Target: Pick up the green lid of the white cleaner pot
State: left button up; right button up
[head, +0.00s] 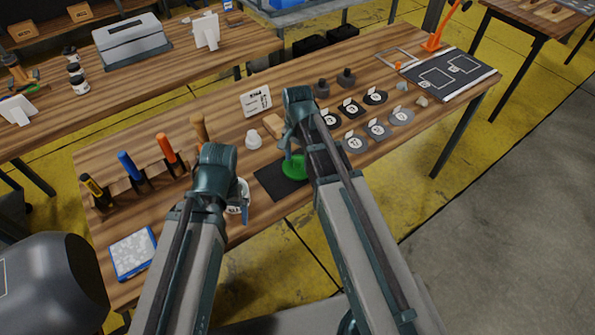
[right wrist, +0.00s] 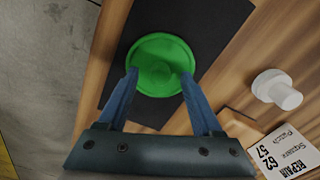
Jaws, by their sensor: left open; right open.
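The round green lid (head: 294,167) lies on a dark mat (head: 272,187) on the wooden bench. It also shows in the right wrist view (right wrist: 160,55). My right gripper (head: 291,143) is open above the lid. In the right wrist view the blue fingertips (right wrist: 160,78) are apart, one on each side of the lid's near part, with nothing held; whether they touch it I cannot tell. My left gripper (head: 244,207) is open near the bench's front edge. A white round thing (head: 240,187), perhaps the white pot, is partly hidden beside it.
A small white knobbed part (head: 253,140) and a label card (head: 257,101) stand behind the lid. Several upright tools (head: 168,150) stand to the left, with a blue-edged tray (head: 133,253) in front. Several grey discs (head: 377,129) lie to the right.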

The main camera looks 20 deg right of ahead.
aim_at(297, 161)
pick_arm(q)
jog(key=shift+f, duration=0.55)
pick_arm(e)
jog(key=shift+f, duration=0.55)
pick_arm(q)
jog(key=shift+r, duration=0.1)
pick_arm(e)
jog(key=shift+r, duration=0.1)
grip_shut()
pick_arm(q)
jog(key=shift+r, duration=0.15)
pick_arm(e)
jog(key=shift+r, duration=0.15)
pick_arm(q)
notch_tip(297, 161, up, 10)
jog(key=p, duration=1)
pick_arm(e)
notch_tip(297, 161, up, 10)
jog(key=shift+a, duration=0.1)
